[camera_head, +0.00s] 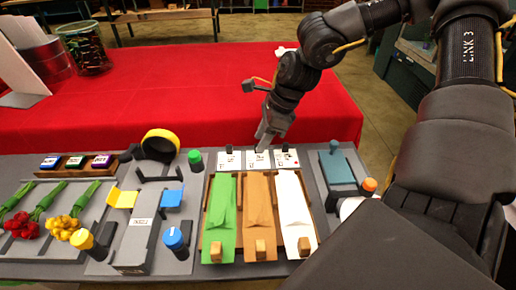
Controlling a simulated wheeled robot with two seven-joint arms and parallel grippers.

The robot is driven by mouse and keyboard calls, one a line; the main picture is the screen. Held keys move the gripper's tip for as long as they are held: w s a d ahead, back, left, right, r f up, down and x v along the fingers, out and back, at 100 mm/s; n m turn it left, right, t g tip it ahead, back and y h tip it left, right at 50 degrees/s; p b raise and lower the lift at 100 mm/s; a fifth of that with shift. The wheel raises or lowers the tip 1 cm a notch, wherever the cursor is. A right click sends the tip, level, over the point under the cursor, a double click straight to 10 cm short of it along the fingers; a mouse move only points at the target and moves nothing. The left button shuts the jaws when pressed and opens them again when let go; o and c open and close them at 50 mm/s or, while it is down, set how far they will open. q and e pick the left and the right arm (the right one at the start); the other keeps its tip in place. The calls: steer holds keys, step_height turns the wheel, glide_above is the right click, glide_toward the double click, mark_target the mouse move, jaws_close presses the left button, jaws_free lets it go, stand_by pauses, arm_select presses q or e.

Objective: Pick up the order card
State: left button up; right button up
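Three small white printed cards stand in a row behind the paper sleeves: a left card (229,161), a middle card (257,161) and a right card (287,159) with a red mark. I cannot tell which is the order card. My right gripper (264,144) points down at the top of the middle card. Its fingertips are at or very near that card's upper edge, and I cannot tell if they touch it or whether they are open. My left gripper is not in view.
Green (222,215), brown (258,210) and white (294,210) sleeves lie in front of the cards. A yellow tape roll (160,143) and green-capped post (195,158) stand left. Flower bunches (65,222) lie far left. The red table (170,95) behind is mostly clear.

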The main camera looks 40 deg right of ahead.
steer(key=shift+x, duration=0.85)
jaws_close()
steer(key=shift+r, duration=0.15)
